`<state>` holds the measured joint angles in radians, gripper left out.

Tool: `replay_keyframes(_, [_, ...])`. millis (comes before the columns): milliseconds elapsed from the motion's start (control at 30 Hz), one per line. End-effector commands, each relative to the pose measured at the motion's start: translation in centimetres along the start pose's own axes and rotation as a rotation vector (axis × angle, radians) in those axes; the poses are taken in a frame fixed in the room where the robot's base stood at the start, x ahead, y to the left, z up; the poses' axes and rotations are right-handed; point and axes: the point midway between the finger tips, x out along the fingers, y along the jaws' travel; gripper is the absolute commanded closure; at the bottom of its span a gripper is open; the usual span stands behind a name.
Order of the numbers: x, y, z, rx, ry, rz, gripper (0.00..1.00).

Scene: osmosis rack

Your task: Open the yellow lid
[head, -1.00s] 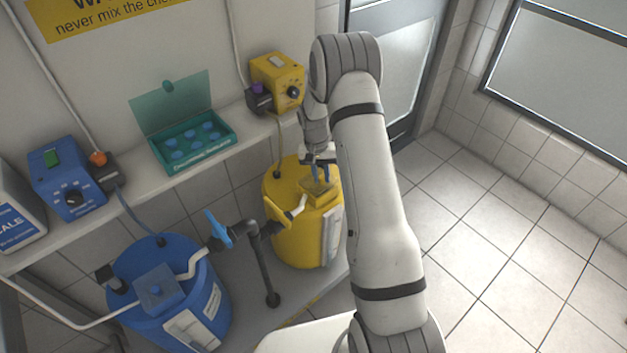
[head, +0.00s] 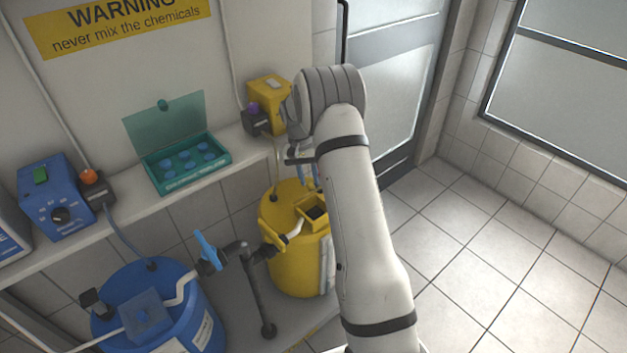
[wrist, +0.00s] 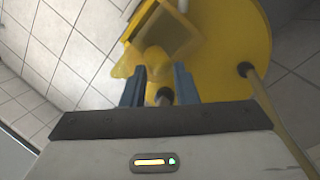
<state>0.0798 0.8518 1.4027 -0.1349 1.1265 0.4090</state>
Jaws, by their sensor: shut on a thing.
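The yellow barrel (head: 290,258) stands on the floor below the shelf. Its square filling neck (head: 312,212) shows a dark opening in its top. In the wrist view the barrel (wrist: 235,40) fills the upper right, with the square neck (wrist: 165,35) at upper centre. The yellow lid (wrist: 152,64) is swung up off the neck, between the blue fingers of my gripper (wrist: 158,85). My gripper is shut on it. In the head view my gripper (head: 307,172) is above the barrel, partly behind my arm, and the lid is hard to make out.
A blue barrel (head: 165,310) with a closed lid (head: 146,316) stands at lower left. Black pipes with a blue valve handle (head: 207,250) rise between the barrels. The shelf holds a teal box (head: 185,170), a blue device (head: 55,198) and a yellow device (head: 268,98). The tiled floor at right is clear.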

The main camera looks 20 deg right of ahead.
Motion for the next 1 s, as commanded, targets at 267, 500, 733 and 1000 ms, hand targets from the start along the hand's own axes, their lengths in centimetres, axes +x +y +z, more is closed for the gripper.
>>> replay_keyframes(267, [1.06,-1.35,0.15,-0.004,-0.008,-0.012,1.00])
replay_keyframes(500, [0.80,-1.07,0.13,-0.002,-0.008,-0.010,0.84])
replay_keyframes(733, [0.59,-0.91,0.04,-0.001,-0.005,-0.010,0.65])
replay_keyframes(1000, [0.49,-0.83,-0.01,-0.001,-0.003,-0.010,0.57])
